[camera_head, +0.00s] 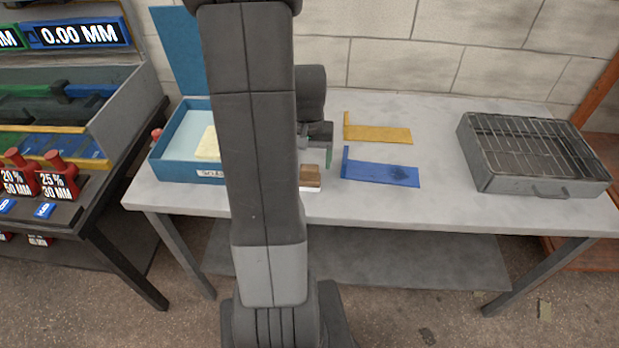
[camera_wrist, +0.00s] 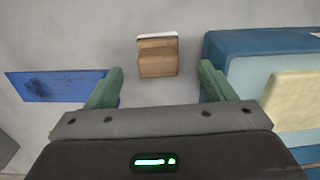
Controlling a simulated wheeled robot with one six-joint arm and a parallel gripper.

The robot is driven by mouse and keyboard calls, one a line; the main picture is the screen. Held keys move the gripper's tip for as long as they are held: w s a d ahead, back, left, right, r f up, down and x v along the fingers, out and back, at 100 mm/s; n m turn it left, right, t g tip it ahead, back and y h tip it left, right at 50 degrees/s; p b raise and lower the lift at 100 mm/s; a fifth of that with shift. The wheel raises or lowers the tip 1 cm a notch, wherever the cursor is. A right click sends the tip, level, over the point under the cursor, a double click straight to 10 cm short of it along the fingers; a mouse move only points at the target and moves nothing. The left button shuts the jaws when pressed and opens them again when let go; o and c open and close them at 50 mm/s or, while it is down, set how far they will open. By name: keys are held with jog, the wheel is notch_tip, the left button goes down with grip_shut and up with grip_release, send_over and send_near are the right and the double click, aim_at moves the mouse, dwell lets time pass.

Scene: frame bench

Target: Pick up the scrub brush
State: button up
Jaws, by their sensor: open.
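The scrub brush (camera_head: 311,176) is a small brown wooden block with a white edge, lying on the grey bench top near its front edge. In the wrist view the brush (camera_wrist: 158,58) shows between and a little beyond the two green fingertips, apart from both. My gripper (camera_head: 317,158) is open and empty, above and just behind the brush in the head view; it also shows in the wrist view (camera_wrist: 162,72). My arm hides part of the gripper and the bench left of the brush in the head view.
A blue open box (camera_head: 186,172) holding a pale yellow block (camera_head: 207,144) stands left of the brush. A blue bracket (camera_head: 381,173) and a yellow bracket (camera_head: 379,134) lie to the right.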

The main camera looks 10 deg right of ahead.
aim_at(310, 167)
jog(key=shift+d+f, duration=0.15)
jog(key=shift+f, duration=2.55)
jog(key=c, duration=1.2)
jog(key=shift+r, duration=0.2)
notch_tip(310, 167, up, 10)
jog(key=shift+f, duration=0.15)
jog(key=o, duration=0.5)
jog(key=shift+c, duration=1.4)
jog(key=shift+p, duration=0.3)
